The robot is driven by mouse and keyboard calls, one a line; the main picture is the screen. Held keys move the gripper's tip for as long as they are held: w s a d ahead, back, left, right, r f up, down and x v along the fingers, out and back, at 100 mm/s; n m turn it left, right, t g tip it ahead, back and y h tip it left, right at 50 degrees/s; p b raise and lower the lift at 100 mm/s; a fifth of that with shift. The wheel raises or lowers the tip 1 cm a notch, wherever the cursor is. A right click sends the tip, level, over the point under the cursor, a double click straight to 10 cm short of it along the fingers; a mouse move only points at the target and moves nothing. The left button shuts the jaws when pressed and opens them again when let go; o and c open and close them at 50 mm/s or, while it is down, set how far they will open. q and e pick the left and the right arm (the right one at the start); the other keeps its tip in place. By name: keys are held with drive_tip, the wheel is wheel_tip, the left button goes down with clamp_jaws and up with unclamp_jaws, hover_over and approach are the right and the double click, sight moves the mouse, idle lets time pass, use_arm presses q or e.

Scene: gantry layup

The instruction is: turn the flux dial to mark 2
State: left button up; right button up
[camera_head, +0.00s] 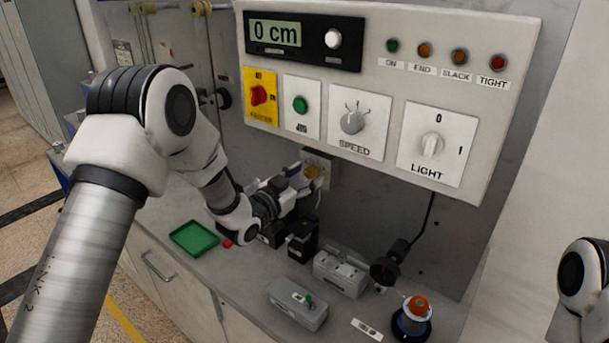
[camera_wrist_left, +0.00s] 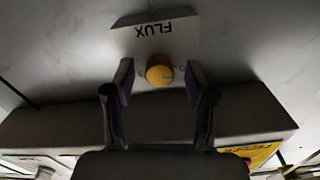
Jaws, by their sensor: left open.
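The flux dial is a round yellow-orange knob (camera_wrist_left: 159,72) on a white plate marked FLUX (camera_wrist_left: 156,38), which appears upside down in the left wrist view. In the head view the dial (camera_head: 311,172) shows small, low on the wall below the control panel, partly covered by my gripper. My left gripper (camera_wrist_left: 159,80) is open, with one finger on each side of the dial and visible gaps between. In the head view my left gripper (camera_head: 302,178) is at the dial's plate. The dial's pointer and mark numbers are too small to read. My right gripper is out of view.
The control panel (camera_head: 385,45) overhangs above the dial, with a SPEED knob (camera_head: 352,121) and LIGHT switch (camera_head: 431,145). On the bench below are a green tray (camera_head: 194,238), grey boxes (camera_head: 341,271), a black lamp (camera_head: 386,270) and an orange-topped button (camera_head: 417,306).

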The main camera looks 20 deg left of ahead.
use_arm(q)
drive_tip(key=shift+s+a, duration=0.1)
drive_tip(key=shift+s, duration=0.05)
drive_tip(key=c, duration=0.3)
drive_tip(key=shift+r, duration=0.1)
clamp_jaws()
drive_tip(key=m+b, duration=0.2)
drive_tip(key=shift+f+b, duration=0.25)
drive_tip(key=shift+b, duration=0.15)
drive_tip(key=m+b, duration=0.4)
drive_tip(key=b, duration=0.1)
drive_tip(key=m+b, duration=0.5)
drive_tip(key=b, duration=0.1)
drive_tip(key=m+b, duration=0.5)
drive_tip(key=shift+r+b, duration=0.25)
drive_tip(key=shift+b, duration=0.1)
drive_tip(key=shift+r+m+b, duration=0.2)
drive_tip(key=shift+m+b, duration=0.55)
drive_tip(key=shift+m, duration=0.05)
drive_tip(key=shift+r, duration=0.2)
